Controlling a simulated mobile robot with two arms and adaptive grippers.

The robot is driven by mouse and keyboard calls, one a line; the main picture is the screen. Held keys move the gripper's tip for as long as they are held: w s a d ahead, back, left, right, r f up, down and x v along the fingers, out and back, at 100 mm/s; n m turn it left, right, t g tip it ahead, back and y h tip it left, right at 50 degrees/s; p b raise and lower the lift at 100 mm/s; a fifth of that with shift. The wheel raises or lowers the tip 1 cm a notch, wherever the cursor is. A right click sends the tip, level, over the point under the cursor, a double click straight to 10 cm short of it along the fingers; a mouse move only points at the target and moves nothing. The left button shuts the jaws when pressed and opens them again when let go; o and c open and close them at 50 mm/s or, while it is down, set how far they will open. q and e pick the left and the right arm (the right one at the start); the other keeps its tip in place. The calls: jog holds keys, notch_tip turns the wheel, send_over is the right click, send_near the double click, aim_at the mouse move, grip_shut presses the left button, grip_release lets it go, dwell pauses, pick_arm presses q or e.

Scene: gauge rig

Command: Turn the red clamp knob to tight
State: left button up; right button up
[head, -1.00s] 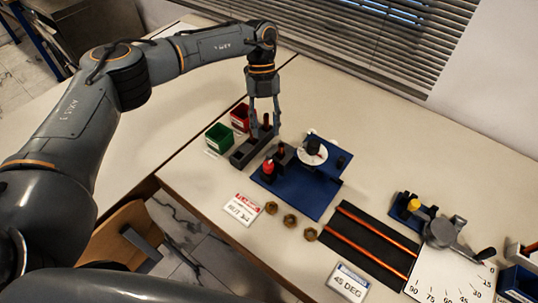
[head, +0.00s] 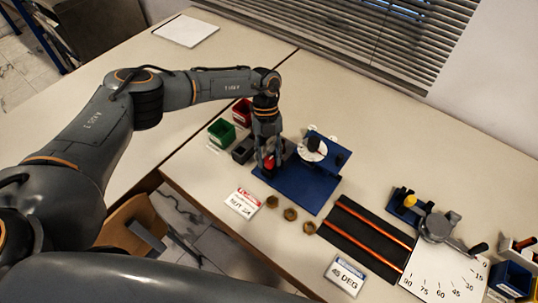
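The red clamp knob (head: 269,163) stands at the left end of the blue gauge rig plate (head: 308,188) in the head view, partly hidden by my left gripper. My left gripper (head: 267,164) points down over the knob, with its fingers around or just beside it. Red shows between the fingers. I cannot tell whether they touch the knob or how far they are closed. A white dial (head: 312,150) with a dark hub stands at the back of the plate. My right gripper is not in view.
Green (head: 222,132) and red (head: 242,112) bins stand behind left of the rig. A label card (head: 243,203) and several brass nuts (head: 290,214) lie in front. Copper rods on a black mat (head: 340,236) and an angle plate (head: 447,277) are to the right.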

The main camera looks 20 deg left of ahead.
pick_arm(q)
grip_shut()
